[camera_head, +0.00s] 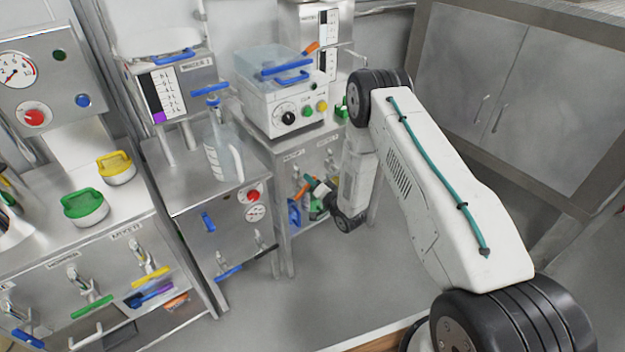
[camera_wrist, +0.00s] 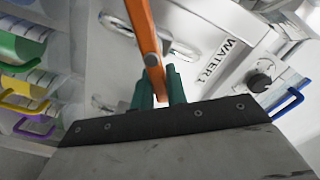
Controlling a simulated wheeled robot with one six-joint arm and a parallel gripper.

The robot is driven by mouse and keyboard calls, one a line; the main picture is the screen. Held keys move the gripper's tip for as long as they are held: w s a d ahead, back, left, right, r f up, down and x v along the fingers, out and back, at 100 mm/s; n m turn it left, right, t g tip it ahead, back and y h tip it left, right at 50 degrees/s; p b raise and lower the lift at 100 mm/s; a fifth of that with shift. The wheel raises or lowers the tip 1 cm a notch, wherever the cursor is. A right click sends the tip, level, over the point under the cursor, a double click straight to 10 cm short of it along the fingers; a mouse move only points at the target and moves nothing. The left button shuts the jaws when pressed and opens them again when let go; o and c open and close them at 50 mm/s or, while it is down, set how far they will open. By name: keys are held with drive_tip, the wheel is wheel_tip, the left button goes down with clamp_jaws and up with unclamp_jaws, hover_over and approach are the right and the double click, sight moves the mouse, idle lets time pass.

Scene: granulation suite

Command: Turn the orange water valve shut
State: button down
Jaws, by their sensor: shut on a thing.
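In the wrist view the orange valve handle (camera_wrist: 145,42) is a long flat lever. It runs from the top edge down to my gripper (camera_wrist: 160,88), in front of a pale metal panel labelled WATER 1. My gripper's green fingers are shut on the lever's lower end. In the head view my gripper (camera_head: 320,205) is low at the front of the middle cabinet, beside the orange handle (camera_head: 309,184). My forearm and wrist partly hide that area, and the valve body is hard to make out.
A white machine (camera_head: 283,108) with knobs stands on the cabinet above my gripper. A clear jug (camera_head: 222,160) stands on the steel bench to the left. Blue-handled valves (camera_head: 228,272) project from that bench's front. The floor (camera_head: 300,300) in front is clear.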

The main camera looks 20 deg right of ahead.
drive_tip(key=m, duration=0.3)
drive_tip(key=shift+w+d+f+m, duration=0.15)
drive_tip(key=shift+d+f+m, duration=0.15)
drive_tip(key=shift+d+f, duration=0.1)
drive_tip(key=shift+w+f+m, duration=0.1)
drive_tip(key=shift+f+m, duration=0.15)
drive_tip(key=shift+m, duration=0.65)
drive_tip(key=shift+f+m, duration=0.2)
drive_tip(key=shift+m, duration=0.7)
drive_tip(key=c, duration=1.4)
unclamp_jaws()
drive_tip(key=shift+d+f, duration=0.1)
drive_tip(key=v, duration=0.8)
